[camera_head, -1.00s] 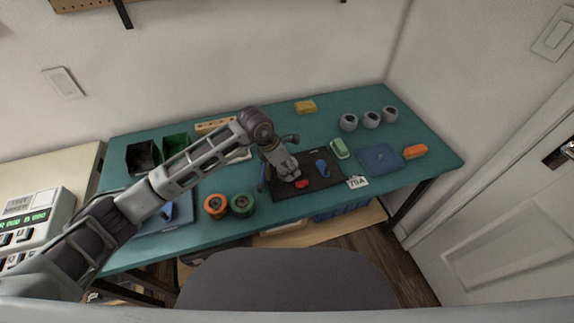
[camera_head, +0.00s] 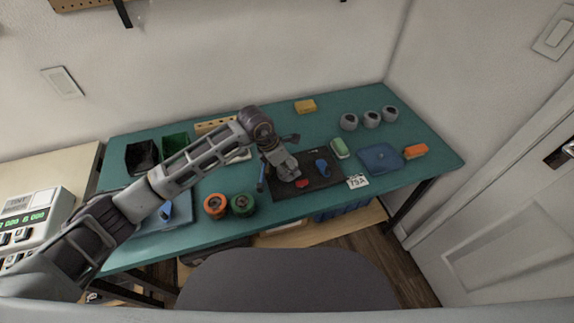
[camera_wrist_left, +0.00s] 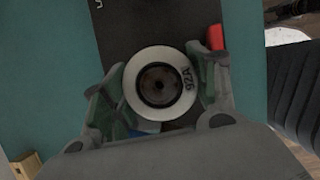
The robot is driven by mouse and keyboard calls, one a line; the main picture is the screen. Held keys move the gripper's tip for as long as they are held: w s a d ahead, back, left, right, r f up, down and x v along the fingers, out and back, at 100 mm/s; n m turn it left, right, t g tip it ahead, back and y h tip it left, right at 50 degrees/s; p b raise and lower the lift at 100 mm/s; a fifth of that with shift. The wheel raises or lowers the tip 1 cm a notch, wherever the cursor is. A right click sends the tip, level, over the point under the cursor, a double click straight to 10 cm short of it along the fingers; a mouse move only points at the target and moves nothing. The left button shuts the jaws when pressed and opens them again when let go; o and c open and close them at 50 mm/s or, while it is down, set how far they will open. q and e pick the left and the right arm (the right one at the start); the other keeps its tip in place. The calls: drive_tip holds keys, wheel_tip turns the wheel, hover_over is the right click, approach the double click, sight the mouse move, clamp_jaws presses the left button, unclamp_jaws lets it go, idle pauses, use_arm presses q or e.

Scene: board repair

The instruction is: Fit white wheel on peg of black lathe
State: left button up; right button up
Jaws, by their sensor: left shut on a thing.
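The white wheel (camera_wrist_left: 161,84), a thick ring with a dark hub and the print "92A", sits between the fingers of my left gripper (camera_wrist_left: 160,100), which is shut on it. In the head view, my left gripper (camera_head: 287,172) is over the left part of a dark panel (camera_head: 318,182); the wheel is hard to make out there. The panel also shows behind the wheel in the left wrist view (camera_wrist_left: 150,25). I cannot clearly tell the black lathe or its peg; the gripper and wheel cover part of that area. My right gripper is not in view.
Red (camera_head: 302,184) and blue (camera_head: 321,166) pieces lie on the dark panel.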

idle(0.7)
use_arm(q)
drive_tip(key=o, duration=1.2)
drive_tip(key=shift+f, duration=0.1)
drive_tip(key=shift+c, duration=0.2)
drive_tip(key=shift+o, duration=0.5)
drive_tip(key=shift+o, duration=1.3)
drive_tip(key=shift+r+p, duration=1.45)
drive_tip(key=shift+r, duration=2.1)
